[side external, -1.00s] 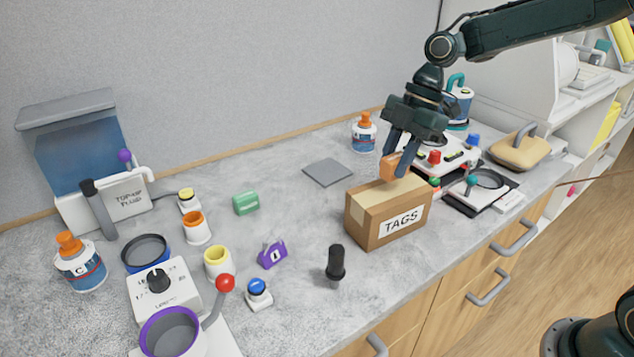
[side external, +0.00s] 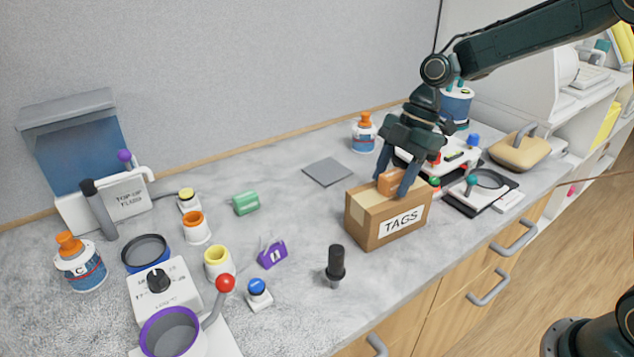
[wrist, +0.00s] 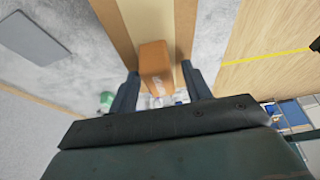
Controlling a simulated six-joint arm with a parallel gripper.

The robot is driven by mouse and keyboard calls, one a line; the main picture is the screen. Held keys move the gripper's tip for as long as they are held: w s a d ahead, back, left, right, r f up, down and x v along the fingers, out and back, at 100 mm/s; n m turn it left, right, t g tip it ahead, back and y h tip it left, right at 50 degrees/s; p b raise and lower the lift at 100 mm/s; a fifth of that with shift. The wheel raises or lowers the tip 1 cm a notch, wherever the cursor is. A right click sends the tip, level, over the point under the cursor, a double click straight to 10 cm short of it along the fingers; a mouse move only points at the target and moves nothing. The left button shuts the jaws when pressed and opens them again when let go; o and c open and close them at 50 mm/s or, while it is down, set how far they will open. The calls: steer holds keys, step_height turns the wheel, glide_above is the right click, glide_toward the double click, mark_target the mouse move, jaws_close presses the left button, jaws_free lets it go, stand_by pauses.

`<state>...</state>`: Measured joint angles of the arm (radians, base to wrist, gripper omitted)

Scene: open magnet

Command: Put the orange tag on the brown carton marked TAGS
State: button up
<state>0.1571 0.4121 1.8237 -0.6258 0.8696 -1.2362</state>
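The brown carton (side external: 370,229) marked TAGS stands upright on the grey counter, near its front edge. The orange tag (side external: 388,183) rests on top of the carton, and it also shows on the carton top in the wrist view (wrist: 155,62). My gripper (side external: 395,184) is just above the carton, with one finger on each side of the tag. In the wrist view my gripper (wrist: 160,92) is open, with gaps between both fingers and the tag. The tag's far end is hidden behind the gripper body.
A black-handled stamp (side external: 336,263) stands left of the carton. A grey square pad (side external: 327,172) lies behind it. A white device with coloured knobs (side external: 458,160) and a black-framed tray (side external: 497,183) are close on the right. An orange-capped bottle (side external: 365,133) stands at the back.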

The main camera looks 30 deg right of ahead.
steer(key=shift+r, duration=0.2)
steer(key=v, duration=1.2)
stand_by(0.9)
steer(key=s+a+r+m+t+h, duration=0.2)
steer(key=s+a+r+m+t, duration=0.15)
steer(key=s+m, duration=0.7)
steer(key=s+d+f+m+t+h, duration=0.1)
steer(key=s+f+m, duration=0.1)
steer(key=s, duration=0.5)
steer(key=s+d+f+m+t+h, duration=0.1)
steer(key=s+d+f+m, duration=0.1)
steer(key=s+m, duration=0.3)
steer(key=s, duration=0.2)
steer(key=shift+s+d, duration=0.25)
steer(key=shift+s, duration=0.05)
